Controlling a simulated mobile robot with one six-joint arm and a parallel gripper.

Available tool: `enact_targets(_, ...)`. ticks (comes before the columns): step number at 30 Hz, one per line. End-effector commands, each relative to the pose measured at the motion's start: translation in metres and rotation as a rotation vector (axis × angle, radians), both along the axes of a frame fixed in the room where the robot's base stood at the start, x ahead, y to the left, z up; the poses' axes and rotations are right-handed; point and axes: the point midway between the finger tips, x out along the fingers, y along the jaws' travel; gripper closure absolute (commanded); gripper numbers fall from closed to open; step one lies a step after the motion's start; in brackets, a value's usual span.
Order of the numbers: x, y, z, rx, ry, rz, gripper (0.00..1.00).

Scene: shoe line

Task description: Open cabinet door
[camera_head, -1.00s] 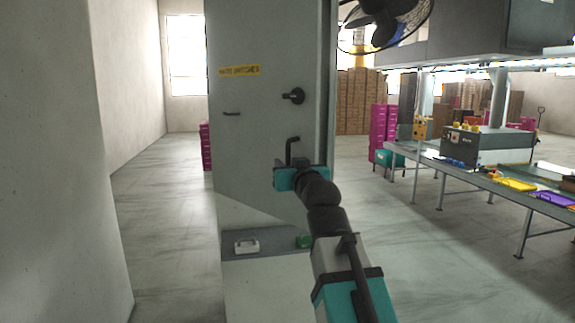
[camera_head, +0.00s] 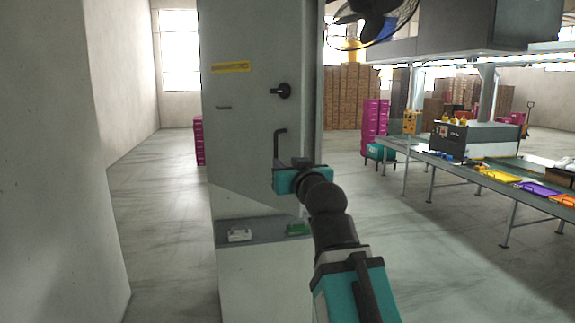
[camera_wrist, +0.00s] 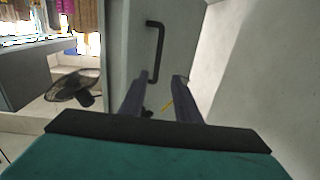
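The grey cabinet door (camera_head: 240,140) stands upright in the middle of the head view, with a yellow label (camera_head: 230,67) and a round black knob (camera_head: 281,91). It looks closed. Its black bracket-shaped handle (camera_head: 280,144) is below the knob; it also shows in the wrist view (camera_wrist: 160,50). My gripper (camera_wrist: 162,80) has two dark fingers spread apart with nothing between them. In the wrist view the handle lies just beyond the fingertips, apart from them and nearer the left finger. In the head view my teal wrist hides most of the fingers.
A fan (camera_head: 375,18) is at upper right. A workbench (camera_head: 470,170) with trays stands to the right. A pale wall (camera_head: 50,160) is close on the left. The floor between is clear.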

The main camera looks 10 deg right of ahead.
Motion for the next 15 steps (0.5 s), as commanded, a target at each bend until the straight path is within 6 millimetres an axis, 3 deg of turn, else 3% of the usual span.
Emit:
enact_targets(6, 0.000, 0.000, 0.000, 0.000, 0.000, -0.001, 0.72)
enact_targets(11, 0.002, -0.001, -0.005, 0.001, 0.008, -0.001, 0.99)
enact_targets(15, 0.009, 0.000, -0.024, 0.001, 0.043, 0.000, 1.00)
